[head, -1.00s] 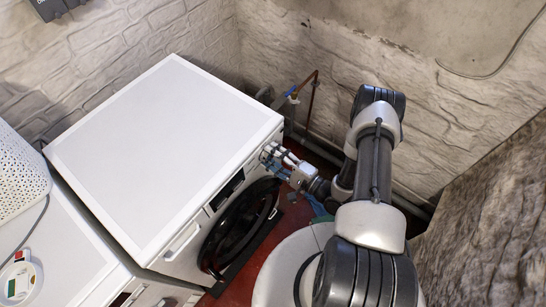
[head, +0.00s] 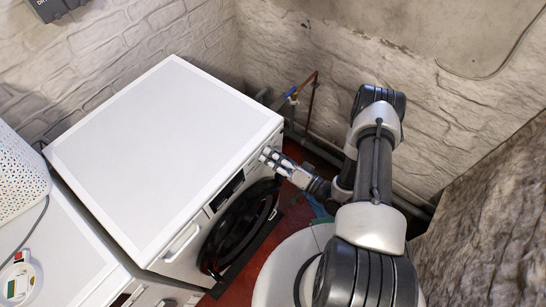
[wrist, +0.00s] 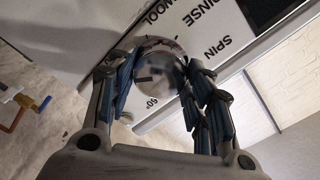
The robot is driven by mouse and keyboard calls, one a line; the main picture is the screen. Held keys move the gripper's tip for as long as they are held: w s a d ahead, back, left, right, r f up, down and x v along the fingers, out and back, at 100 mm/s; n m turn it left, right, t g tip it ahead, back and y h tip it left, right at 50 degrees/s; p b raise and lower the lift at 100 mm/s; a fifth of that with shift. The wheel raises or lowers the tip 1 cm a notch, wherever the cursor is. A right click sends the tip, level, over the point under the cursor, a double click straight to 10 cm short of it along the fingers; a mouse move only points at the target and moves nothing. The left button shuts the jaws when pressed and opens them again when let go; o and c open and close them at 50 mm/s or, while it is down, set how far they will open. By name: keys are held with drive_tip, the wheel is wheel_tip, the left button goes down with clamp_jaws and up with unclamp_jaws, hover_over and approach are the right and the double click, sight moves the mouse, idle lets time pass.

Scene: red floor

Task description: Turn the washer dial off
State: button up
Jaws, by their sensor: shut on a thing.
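The white washer (head: 165,150) stands at the middle left of the head view, its black round door (head: 238,228) closed on the front. The round silver dial (wrist: 155,76) shows in the wrist view on the control panel, near the printed words SPIN, RINSE and WOOL. It has a dark mark on its face. My gripper (head: 268,156) is at the upper right of the washer's front in the head view. In the wrist view its blue-padded fingers lie on both sides of the dial, shut on it. The fingers hide the dial in the head view.
A second white appliance (head: 65,245) stands left of the washer, with a white perforated basket (head: 18,170) on it. Brick walls close in behind and at right. Pipes (head: 305,95) run behind the washer's right corner. Red floor shows in front of the washer.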

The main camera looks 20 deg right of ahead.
drive_tip(key=n+p, duration=0.1)
drive_tip(key=n, duration=1.1)
drive_tip(key=n+p, duration=0.1)
drive_tip(key=n, duration=1.2)
drive_tip(key=shift+s+a+p, duration=0.1)
drive_tip(key=shift+a+p, duration=0.1)
drive_tip(key=shift+p, duration=0.1)
drive_tip(key=o, duration=1)
drive_tip(key=shift+o, duration=0.2)
